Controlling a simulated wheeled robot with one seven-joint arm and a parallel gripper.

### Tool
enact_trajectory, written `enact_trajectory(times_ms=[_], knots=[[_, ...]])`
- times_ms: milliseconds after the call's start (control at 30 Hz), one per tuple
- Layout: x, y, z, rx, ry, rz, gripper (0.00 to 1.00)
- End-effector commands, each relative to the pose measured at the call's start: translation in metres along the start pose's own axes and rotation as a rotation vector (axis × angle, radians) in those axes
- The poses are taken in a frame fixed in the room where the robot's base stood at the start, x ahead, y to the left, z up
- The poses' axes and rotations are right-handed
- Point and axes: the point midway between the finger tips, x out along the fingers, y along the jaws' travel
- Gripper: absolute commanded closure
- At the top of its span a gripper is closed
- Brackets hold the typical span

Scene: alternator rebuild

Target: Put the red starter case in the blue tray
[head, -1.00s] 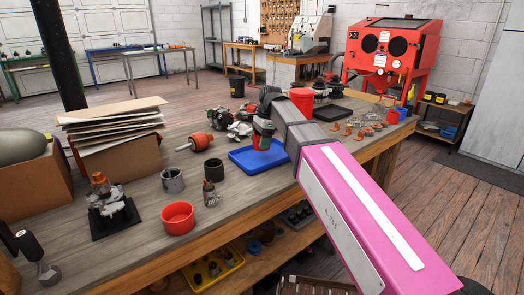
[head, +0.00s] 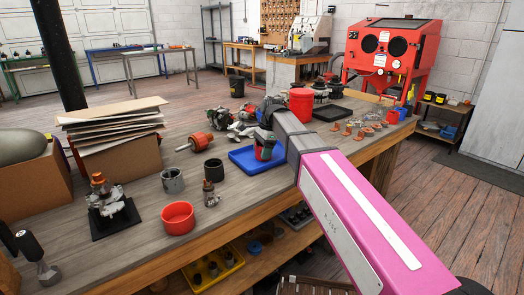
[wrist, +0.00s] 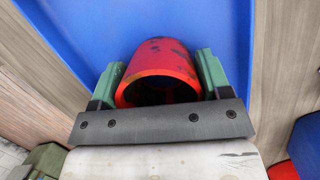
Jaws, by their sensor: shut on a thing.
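The red starter case (wrist: 160,66), a hollow scuffed cylinder, is between the two green fingers of my gripper (wrist: 160,78), which is shut on it. The blue tray (wrist: 185,14) lies directly behind and below the case in the wrist view. In the head view my gripper (head: 265,147) and the case (head: 263,153) are over the blue tray (head: 247,165), near its middle. Whether the case touches the tray floor cannot be told. The tray looks otherwise empty, though my arm hides its right part.
A red cup (head: 178,217), a grey ring (head: 173,180), a black ring (head: 213,169) and a small part (head: 210,193) stand left of the tray. Motor parts (head: 235,125) lie behind it. A red canister (head: 301,102) stands behind my arm.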

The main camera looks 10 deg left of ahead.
Motion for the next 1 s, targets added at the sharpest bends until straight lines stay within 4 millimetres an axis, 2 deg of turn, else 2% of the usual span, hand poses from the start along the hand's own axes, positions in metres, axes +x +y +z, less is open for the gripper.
enact_trajectory(times_ms=[33, 67, 100, 133, 400, 567, 1000], knots=[[0.001, 0.000, 0.000, 0.000, 0.000, 0.000, 1.00], [0.001, 0.000, 0.000, 0.000, 0.000, 0.000, 0.19], [0.001, 0.000, 0.000, 0.000, 0.000, 0.000, 0.06], [0.001, 0.000, 0.000, 0.000, 0.000, 0.000, 0.04], [0.000, 0.000, 0.000, 0.000, 0.000, 0.000, 0.04], [-0.009, -0.001, 0.000, 0.000, 0.000, -0.002, 0.04], [-0.083, -0.001, 0.000, 0.000, 0.000, -0.002, 0.04]])
